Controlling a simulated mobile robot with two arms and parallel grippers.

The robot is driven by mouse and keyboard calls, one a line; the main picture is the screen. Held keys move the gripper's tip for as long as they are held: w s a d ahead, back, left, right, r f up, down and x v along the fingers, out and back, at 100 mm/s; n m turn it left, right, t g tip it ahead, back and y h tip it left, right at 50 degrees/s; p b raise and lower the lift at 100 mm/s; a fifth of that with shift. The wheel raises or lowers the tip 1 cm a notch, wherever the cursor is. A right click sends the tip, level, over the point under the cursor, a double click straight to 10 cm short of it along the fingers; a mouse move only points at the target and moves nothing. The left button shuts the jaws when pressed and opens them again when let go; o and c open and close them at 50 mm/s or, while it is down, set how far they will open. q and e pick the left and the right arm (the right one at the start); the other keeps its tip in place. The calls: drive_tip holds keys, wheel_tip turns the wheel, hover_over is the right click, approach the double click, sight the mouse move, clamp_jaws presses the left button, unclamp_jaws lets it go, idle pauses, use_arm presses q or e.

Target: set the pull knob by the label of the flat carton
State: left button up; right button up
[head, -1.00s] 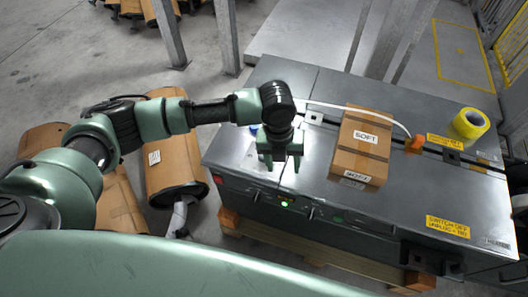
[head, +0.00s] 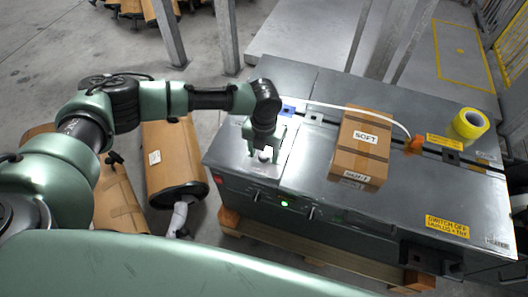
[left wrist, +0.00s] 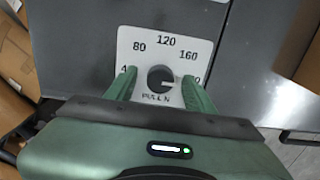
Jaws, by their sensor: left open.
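The pull knob (left wrist: 160,78) is a round dark knob on a white dial plate (left wrist: 166,47) marked 80, 120 and 160, with "PULL N" below it. A pale mark shows on the knob's lower right. My left gripper (left wrist: 160,84) is open, with one green finger on each side of the knob and gaps visible. In the head view my left gripper (head: 265,148) is over the left part of the grey bench, and its hand hides the knob. The flat brown carton (head: 361,142) lies on the bench to the right, with a white label (head: 366,137) reading "SOFT".
The grey bench top (head: 330,84) is mostly clear. A yellow tape roll (head: 469,123) stands at its right. A white cord (head: 345,106) runs behind the carton to an orange piece (head: 413,145). Brown wrapped mufflers (head: 172,155) lie on the floor at left.

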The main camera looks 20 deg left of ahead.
use_arm(q)
clamp_jaws()
